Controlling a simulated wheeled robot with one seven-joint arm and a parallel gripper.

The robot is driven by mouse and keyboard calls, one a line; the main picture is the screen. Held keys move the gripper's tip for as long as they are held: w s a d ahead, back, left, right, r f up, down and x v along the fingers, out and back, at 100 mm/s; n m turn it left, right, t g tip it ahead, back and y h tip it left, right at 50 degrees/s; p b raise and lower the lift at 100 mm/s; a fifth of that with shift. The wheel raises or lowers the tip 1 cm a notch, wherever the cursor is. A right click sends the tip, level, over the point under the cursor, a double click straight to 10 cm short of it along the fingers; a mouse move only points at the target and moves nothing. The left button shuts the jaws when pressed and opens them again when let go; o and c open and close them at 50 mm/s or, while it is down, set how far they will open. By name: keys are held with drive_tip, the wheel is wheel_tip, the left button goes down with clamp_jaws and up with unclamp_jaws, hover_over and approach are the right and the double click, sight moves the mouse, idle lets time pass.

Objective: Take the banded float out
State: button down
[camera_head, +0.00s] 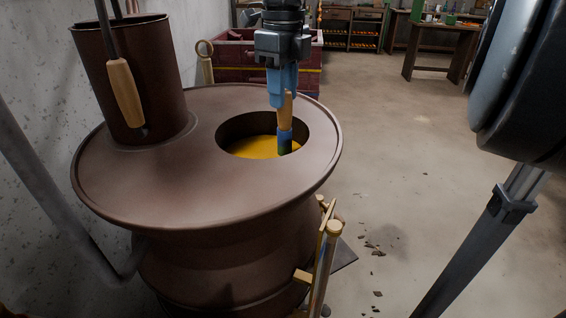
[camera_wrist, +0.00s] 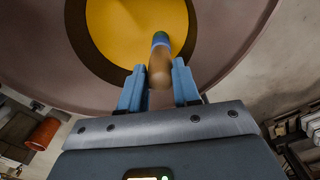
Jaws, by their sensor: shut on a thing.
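The banded float (camera_head: 285,137) has a pale wooden upper end with a blue band and a dark green band below it. It stands roughly upright in the round opening of a brown metal vessel (camera_head: 170,180), its lower end at the yellow contents (camera_head: 252,147). My gripper (camera_head: 285,98) is shut on the wooden end, above the rim level. In the wrist view the float (camera_wrist: 160,42) shows between the blue fingers of my gripper (camera_wrist: 158,75), with the yellow surface behind it. Whether its bottom is under the surface is hard to tell.
A tall dark cylinder (camera_head: 130,80) stands on the vessel's left, with a wooden-handled rod (camera_head: 126,92) hanging in front. The opening's rim surrounds the float closely on the right. Brass fittings (camera_head: 325,245) stick out at the front right. A dark red crate (camera_head: 235,60) stands behind.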

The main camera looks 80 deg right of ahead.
drive_tip(key=shift+r+p, duration=0.7)
drive_tip(key=shift+r, duration=1.95)
wheel_tip(320, 180, up, 15)
drive_tip(key=p, duration=0.7)
drive_tip(key=shift+f, duration=0.1)
